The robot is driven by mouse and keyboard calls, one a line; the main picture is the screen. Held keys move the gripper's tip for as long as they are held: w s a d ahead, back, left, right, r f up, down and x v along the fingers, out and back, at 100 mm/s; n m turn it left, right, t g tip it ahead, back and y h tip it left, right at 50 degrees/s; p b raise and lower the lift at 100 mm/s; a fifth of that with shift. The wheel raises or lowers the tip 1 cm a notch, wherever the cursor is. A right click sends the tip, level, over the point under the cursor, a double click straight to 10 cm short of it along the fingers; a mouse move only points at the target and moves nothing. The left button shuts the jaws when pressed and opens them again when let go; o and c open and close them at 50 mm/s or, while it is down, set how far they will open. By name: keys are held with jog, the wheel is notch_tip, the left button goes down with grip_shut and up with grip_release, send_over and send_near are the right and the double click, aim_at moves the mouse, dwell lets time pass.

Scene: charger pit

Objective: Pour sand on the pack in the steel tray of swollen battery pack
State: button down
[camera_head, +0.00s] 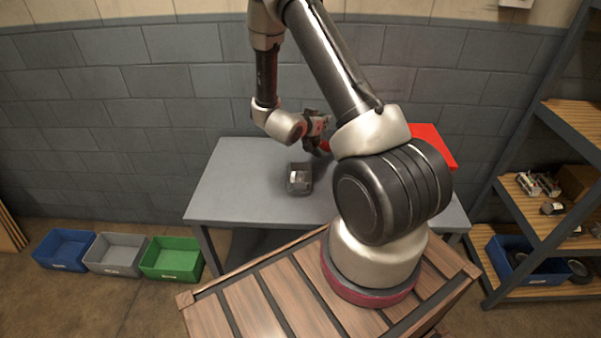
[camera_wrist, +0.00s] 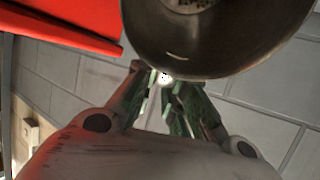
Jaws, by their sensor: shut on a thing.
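The steel tray (camera_head: 291,191) is a small dark open tray on the table, left of my arm. A silvery pack (camera_head: 300,181) lies in it; its swelling is too small to make out. My gripper (camera_head: 318,135) is above the table, behind and to the right of the tray. In the wrist view my gripper (camera_wrist: 172,85) is shut on a dark rounded vessel (camera_wrist: 205,40), which fills the top of the picture. The vessel's inside is hidden, so I cannot see any sand. No sand is visible on the pack.
The grey table (camera_head: 240,185) is clear left of the tray. A red box (camera_head: 433,143) stands at its right, partly behind my arm, and shows in the wrist view (camera_wrist: 70,20). Blue, grey and green bins (camera_head: 172,259) are on the floor left. Wooden shelves (camera_head: 535,220) stand right.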

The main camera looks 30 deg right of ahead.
jog(key=shift+s+a+f+t+h, duration=0.1)
jog(key=shift+s+a+t+h, duration=0.1)
jog(key=shift+a+t+h, duration=0.4)
jog(key=shift+s+a+t+h, duration=0.15)
jog(key=shift+t+h, duration=0.05)
jog(key=shift+h, duration=0.7)
jog(key=shift+s+a+r+t+h, duration=0.35)
jog(key=shift+a+r+h, duration=0.25)
jog(key=shift+h, duration=0.2)
jog(key=shift+s+a+f+t+h, duration=0.25)
jog(key=shift+a+f+t+h, duration=0.1)
jog(key=shift+a+h, duration=0.25)
jog(key=shift+s+a+r+t+h, duration=0.3)
jog(key=shift+a+r+h, duration=0.1)
jog(key=shift+a+h, duration=0.2)
jog(key=shift+s+a+r+h, duration=0.1)
jog(key=shift+a+r+h, duration=0.15)
jog(key=shift+h, duration=0.05)
dwell(0.9)
